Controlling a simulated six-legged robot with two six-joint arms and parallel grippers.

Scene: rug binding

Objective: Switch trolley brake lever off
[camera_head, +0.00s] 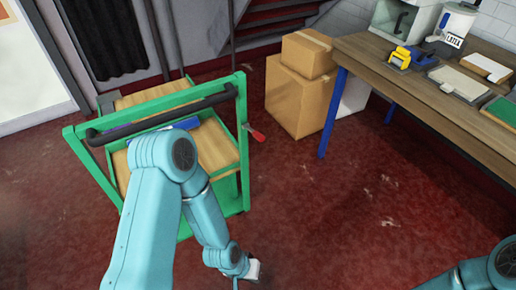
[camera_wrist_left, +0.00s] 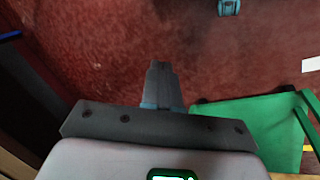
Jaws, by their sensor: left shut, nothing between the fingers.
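The green trolley (camera_head: 242,125) stands at the left of the head view, with a black push handle (camera_head: 165,118) across its top. A brake lever with a red grip (camera_head: 257,135) sticks out from its right upright, angled down to the right. My left arm passes in front of the trolley, and its gripper (camera_head: 252,270) is low, below the lever and apart from it. In the left wrist view the left gripper's fingers (camera_wrist_left: 160,80) are together and empty. A green trolley part (camera_wrist_left: 265,125) shows there at the lower right; the lever does not. My right gripper is out of view.
Cardboard boxes (camera_head: 297,95) are stacked behind the trolley to the right. A wooden workbench (camera_head: 425,92) with blue legs stands at the right, carrying tools and trays. The red floor (camera_head: 350,215) between trolley and bench is clear. Stairs (camera_head: 270,20) rise at the back.

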